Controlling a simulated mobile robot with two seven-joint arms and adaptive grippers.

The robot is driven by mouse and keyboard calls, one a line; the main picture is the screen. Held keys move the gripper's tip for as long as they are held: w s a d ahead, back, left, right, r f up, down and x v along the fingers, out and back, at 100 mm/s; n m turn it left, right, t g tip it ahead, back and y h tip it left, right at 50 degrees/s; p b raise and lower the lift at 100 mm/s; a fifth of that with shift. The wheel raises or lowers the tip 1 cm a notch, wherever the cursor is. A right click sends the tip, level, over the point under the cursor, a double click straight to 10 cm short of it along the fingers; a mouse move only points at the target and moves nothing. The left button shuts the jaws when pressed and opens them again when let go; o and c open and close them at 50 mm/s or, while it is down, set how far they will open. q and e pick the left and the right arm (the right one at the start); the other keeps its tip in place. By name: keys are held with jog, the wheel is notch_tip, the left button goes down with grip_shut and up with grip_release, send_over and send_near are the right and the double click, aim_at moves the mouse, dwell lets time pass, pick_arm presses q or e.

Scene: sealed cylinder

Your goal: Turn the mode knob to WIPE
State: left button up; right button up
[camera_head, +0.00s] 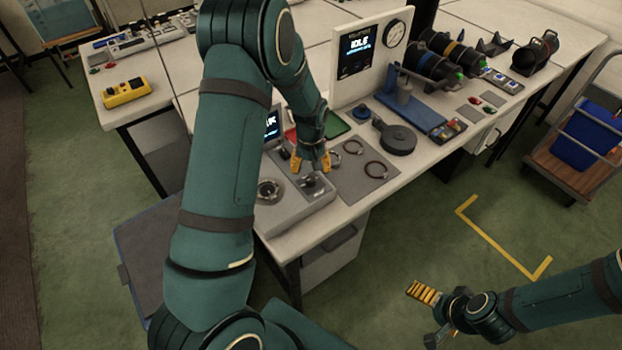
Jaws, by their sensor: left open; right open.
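A grey control box (292,212) sits at the near left edge of the bench. It carries a dark knob (312,184) on the right and a round fitting (269,191) on the left. I cannot read the labels, so I cannot tell which one is the mode knob or where it points. My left gripper (311,165), with yellow fingertips, is open and points down just above and behind the dark knob. I cannot tell whether it touches it. My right gripper (428,316) is open and empty over the floor, well away from the bench.
A small screen (271,124) stands behind the box, partly hidden by my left arm. A grey mat (352,188) with rings lies right of the box. A panel (357,55) showing IDLE and a gauge stands behind. A cart (585,145) is at far right.

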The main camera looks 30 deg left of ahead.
aim_at(310, 178)
pick_arm(q)
jog(key=shift+f, duration=2.7)
grip_shut()
